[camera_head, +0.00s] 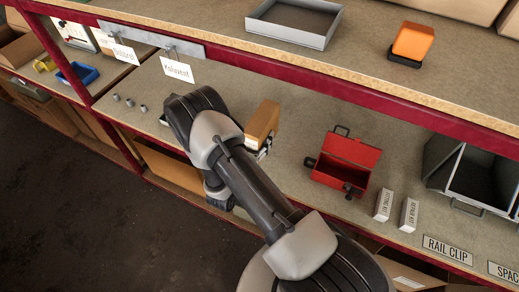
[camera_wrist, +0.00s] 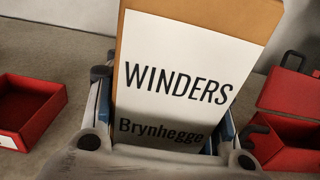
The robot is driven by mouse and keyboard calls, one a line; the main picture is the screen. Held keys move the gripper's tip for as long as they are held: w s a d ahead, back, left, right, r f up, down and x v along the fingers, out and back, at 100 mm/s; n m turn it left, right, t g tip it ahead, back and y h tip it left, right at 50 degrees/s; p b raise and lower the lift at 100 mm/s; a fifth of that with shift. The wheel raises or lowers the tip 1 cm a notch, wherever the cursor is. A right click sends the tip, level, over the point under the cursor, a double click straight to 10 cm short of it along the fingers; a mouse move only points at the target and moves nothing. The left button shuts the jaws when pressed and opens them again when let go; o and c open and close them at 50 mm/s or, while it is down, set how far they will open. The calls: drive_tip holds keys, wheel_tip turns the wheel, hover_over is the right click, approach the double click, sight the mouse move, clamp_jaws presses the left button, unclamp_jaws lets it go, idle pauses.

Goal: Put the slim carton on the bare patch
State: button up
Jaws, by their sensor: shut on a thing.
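A slim brown carton (camera_head: 263,121) stands up from my gripper (camera_head: 258,150) over the middle shelf. In the wrist view the carton (camera_wrist: 185,75) fills the middle, its white label reading "WINDERS Brynhegge". My gripper (camera_wrist: 165,132) is shut on it, one finger on each side. The carton's lower part is hidden by the gripper, so I cannot tell whether it touches the shelf. No marked patch shows; bare shelf surface (camera_head: 300,115) lies to the right of the carton.
An open red toolbox (camera_head: 345,165) stands to the right, with two slim white kit boxes (camera_head: 396,210) beyond it. A grey bin (camera_head: 480,180) is at far right. A red tray (camera_wrist: 28,108) sits left in the wrist view. The upper shelf edge (camera_head: 340,85) overhangs behind.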

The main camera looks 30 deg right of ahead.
drive_tip(key=shift+f+b, duration=0.7)
drive_tip(key=shift+f, duration=2.05)
drive_tip(key=shift+f, duration=0.1)
drive_tip(key=o, duration=0.9)
drive_tip(key=shift+f, duration=0.15)
drive_tip(key=o, duration=0.5)
